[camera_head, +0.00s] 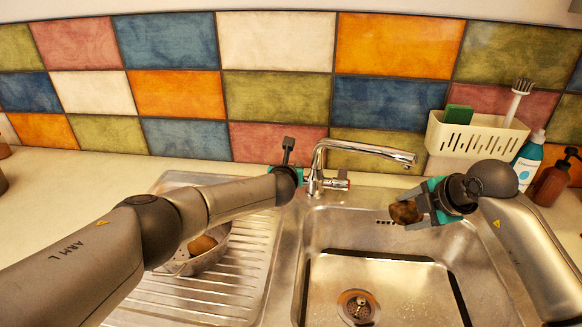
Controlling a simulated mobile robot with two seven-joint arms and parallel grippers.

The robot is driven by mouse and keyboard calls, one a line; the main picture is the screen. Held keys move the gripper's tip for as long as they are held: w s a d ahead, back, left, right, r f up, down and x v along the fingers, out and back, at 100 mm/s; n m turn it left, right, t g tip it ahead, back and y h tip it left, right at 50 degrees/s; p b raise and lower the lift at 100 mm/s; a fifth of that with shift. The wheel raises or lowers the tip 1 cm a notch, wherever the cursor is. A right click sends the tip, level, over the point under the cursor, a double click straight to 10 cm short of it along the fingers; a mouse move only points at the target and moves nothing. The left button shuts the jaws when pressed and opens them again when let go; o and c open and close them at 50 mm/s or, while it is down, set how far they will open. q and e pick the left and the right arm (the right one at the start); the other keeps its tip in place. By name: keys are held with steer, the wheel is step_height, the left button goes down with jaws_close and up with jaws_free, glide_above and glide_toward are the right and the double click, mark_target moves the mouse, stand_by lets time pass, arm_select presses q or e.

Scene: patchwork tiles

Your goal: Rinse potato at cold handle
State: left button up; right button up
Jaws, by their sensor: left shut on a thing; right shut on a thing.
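A brown potato (405,212) is held in my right gripper (415,207), which is shut on it above the sink basin (375,235). The potato is below the tip of the chrome tap's spout (375,150), with a gap between them. I see no clear water stream. My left gripper (298,176) is at the left side of the tap, shut on the left handle, which it mostly hides. The tap's right handle (342,181) carries a red mark. Another brown potato (202,245) lies in a metal colander (222,258), partly hidden by my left arm.
The colander stands on the ribbed drainboard (200,300) left of the basin. A drain (357,306) is in the basin floor. A cream caddy (470,138) with a green sponge (457,115) and brush (517,98) is behind the sink. A blue bottle (529,160) and brown bottle (551,184) stand at right.

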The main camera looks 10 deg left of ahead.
arm_select(q)
jaws_close()
steer(key=shift+s+f, duration=0.1)
steer(key=shift+s+t, duration=0.3)
steer(key=shift+t, duration=0.5)
steer(key=shift+s+t, duration=0.25)
steer(key=shift+t, duration=0.55)
steer(key=o, duration=0.9)
jaws_free()
steer(key=shift+s, duration=0.1)
steer(key=shift+s+d+r, duration=0.1)
steer(key=shift+s+r, duration=0.1)
steer(key=shift+s, duration=1.75)
steer(key=shift+s+d+r, duration=0.1)
steer(key=shift+s+r, duration=0.15)
steer(key=shift+s, duration=1.7)
steer(key=shift+s+r, duration=0.2)
steer(key=shift+s, duration=1.75)
